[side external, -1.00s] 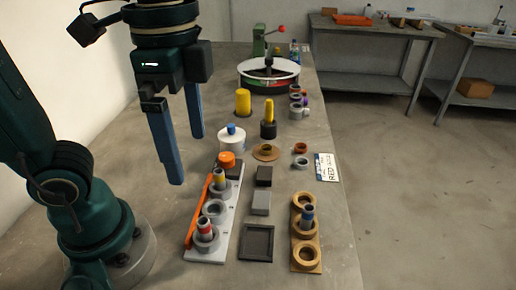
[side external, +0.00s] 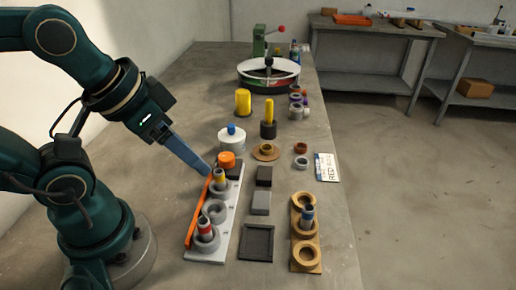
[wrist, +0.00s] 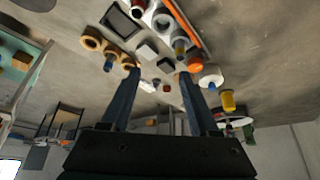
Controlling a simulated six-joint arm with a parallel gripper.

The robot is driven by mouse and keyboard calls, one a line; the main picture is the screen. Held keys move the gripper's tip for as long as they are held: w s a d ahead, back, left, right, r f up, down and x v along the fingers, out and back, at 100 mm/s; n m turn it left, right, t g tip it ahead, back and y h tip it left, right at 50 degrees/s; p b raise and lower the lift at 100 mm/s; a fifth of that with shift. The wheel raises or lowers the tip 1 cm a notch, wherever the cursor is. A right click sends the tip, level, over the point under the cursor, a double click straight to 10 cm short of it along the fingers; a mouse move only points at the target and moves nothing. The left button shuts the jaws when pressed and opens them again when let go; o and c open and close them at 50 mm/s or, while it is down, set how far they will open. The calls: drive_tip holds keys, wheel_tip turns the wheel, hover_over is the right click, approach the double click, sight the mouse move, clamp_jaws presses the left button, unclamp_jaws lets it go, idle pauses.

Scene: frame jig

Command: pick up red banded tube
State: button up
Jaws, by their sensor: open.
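The red banded tube (side external: 205,226) stands upright in the nearest grey ring socket of the white rack (side external: 222,238) in the side view. My gripper (side external: 206,170) is tilted, its blue fingers pointing down and right towards the rack's far end. Its tips appear near the yellow banded tube (side external: 220,179), apart from the red banded tube. In the wrist view my gripper (wrist: 159,74) has its two fingers spread with nothing held between them. The white rack (wrist: 192,22) lies beyond the fingers at the top of that view.
An orange bar (side external: 196,212) runs along the rack's left side. To the right are a dark square tray (side external: 257,243) and a wooden rack (side external: 305,250) with a blue banded tube (side external: 308,214).

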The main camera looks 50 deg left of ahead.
drive_tip(key=m+g, duration=0.5)
drive_tip(key=m, duration=0.1)
hover_over(202, 221)
drive_tip(key=f, duration=0.6)
drive_tip(key=shift+w+a, duration=0.2)
drive_tip(key=shift+w, duration=0.1)
drive_tip(key=shift+s+d+f+g, duration=0.2)
drive_tip(key=shift+s+f+g, duration=0.1)
drive_tip(key=shift+f, duration=2.65)
clamp_jaws()
